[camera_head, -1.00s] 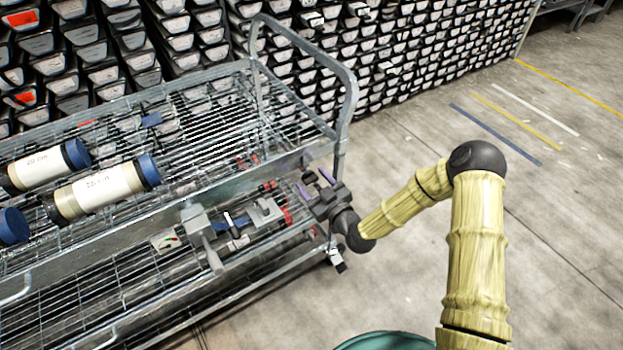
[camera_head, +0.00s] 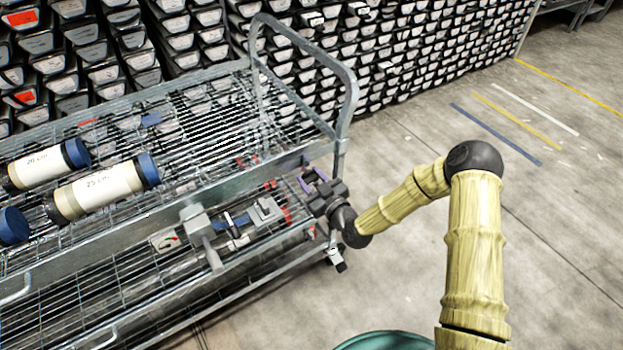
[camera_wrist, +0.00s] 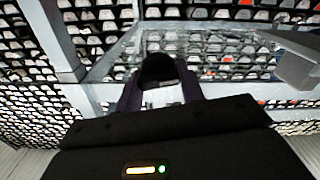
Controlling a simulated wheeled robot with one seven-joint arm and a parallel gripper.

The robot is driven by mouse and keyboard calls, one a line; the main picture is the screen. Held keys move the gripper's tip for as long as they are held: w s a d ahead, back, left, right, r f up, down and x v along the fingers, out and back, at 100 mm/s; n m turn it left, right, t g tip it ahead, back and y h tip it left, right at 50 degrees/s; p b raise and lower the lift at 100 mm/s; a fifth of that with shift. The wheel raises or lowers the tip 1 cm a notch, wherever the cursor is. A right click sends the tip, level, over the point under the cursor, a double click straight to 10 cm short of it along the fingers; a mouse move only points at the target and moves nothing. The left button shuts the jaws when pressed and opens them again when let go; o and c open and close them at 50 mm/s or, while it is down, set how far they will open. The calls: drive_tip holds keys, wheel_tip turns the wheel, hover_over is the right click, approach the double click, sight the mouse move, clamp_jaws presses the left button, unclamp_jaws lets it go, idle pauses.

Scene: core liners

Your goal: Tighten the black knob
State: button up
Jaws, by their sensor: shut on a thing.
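The black knob (camera_wrist: 158,68) shows in the wrist view as a dark rounded shape between the two purple fingers of my gripper (camera_wrist: 159,82). The fingers are shut on it, one on each side. In the head view my gripper (camera_head: 312,178) is at the right end of the metal cart, just below its upper shelf edge. The knob is too small and too hidden there to make out. A pale patch shows just below the knob in the wrist view.
The wire cart (camera_head: 240,165) holds white-labelled core tubes (camera_head: 100,190) on top. A grey clamp-like fixture (camera_head: 203,235) and a second grey block (camera_head: 265,210) are left of my gripper. The upright handle (camera_head: 345,100) stands close above it.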

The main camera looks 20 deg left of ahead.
drive_tip(key=shift+m, duration=0.3)
drive_tip(key=m+b, duration=0.1)
drive_tip(key=m, duration=0.3)
drive_tip(key=shift+w+d+f+m, duration=0.1)
drive_tip(key=shift+m, duration=0.2)
drive_tip(key=m+b, duration=0.1)
drive_tip(key=m, duration=0.4)
drive_tip(key=shift+w+d+f+m, duration=0.1)
drive_tip(key=shift+m, duration=0.2)
drive_tip(key=m+b, duration=0.1)
drive_tip(key=m, duration=0.3)
drive_tip(key=shift+f, duration=0.1)
drive_tip(key=m, duration=0.5)
drive_tip(key=shift+d+f+m+b, duration=0.1)
drive_tip(key=shift+m+b, duration=0.2)
drive_tip(key=shift+b, duration=0.05)
drive_tip(key=o, duration=1)
